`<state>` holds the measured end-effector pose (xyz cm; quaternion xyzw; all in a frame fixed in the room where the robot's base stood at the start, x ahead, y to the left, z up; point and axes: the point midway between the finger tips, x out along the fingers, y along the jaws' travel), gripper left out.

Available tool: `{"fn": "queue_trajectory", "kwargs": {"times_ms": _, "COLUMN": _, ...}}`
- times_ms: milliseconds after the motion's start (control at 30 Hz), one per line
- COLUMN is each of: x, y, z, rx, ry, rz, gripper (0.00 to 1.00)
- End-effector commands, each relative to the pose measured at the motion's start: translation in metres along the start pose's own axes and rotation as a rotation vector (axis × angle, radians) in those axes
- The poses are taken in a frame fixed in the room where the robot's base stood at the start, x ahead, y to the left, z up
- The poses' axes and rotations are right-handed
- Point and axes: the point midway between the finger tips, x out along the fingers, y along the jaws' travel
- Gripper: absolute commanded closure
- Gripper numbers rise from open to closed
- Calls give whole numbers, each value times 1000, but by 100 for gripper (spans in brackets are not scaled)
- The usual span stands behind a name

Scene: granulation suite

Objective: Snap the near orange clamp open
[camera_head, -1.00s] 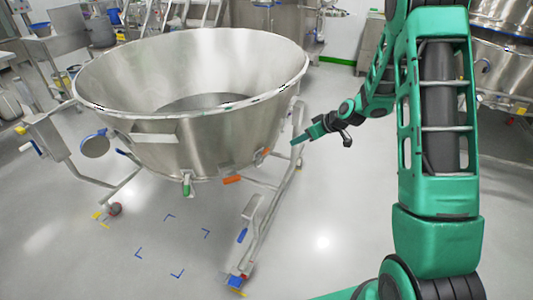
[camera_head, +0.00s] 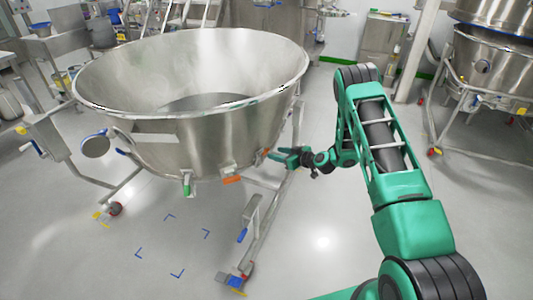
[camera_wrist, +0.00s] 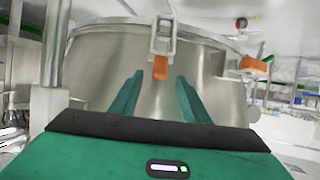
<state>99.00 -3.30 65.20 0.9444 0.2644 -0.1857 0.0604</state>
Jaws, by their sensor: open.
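A large steel bowl (camera_head: 200,145) stands on a wheeled frame. One orange clamp (camera_head: 231,180) shows low on its near side in the head view, and another orange clamp (camera_head: 266,152) sits further right. My gripper (camera_head: 277,154) is open and empty at the bowl's right side, close to that right clamp. In the wrist view, an orange clamp tab (camera_wrist: 160,67) hangs from a steel latch ahead, lined up between and beyond my two green fingers (camera_wrist: 158,95). A second orange tab (camera_wrist: 253,64) shows to its right. I cannot tell surely which head-view clamp each is.
A green-levered clamp (camera_head: 186,188) is left of the orange ones. A steel post (camera_wrist: 55,45) rises close on the left in the wrist view. The frame's leg (camera_head: 265,225) runs below my gripper. Floor to the front is open.

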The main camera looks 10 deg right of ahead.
Motion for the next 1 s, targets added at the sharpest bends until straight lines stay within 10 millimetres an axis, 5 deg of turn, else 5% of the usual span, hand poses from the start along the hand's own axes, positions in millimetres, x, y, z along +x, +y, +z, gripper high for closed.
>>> {"fn": "queue_trajectory", "kwargs": {"times_ms": 500, "x": 80, "y": 0, "z": 0, "rx": -1, "ry": 0, "rz": -1, "gripper": 58}}
{"fn": "queue_trajectory", "kwargs": {"times_ms": 933, "x": 88, "y": 0, "z": 0, "rx": 1, "ry": -1, "rz": 0, "gripper": 58}}
{"fn": "queue_trajectory", "kwargs": {"times_ms": 1000, "x": 88, "y": 0, "z": 0, "rx": 1, "ry": -1, "rz": 0, "gripper": 75}}
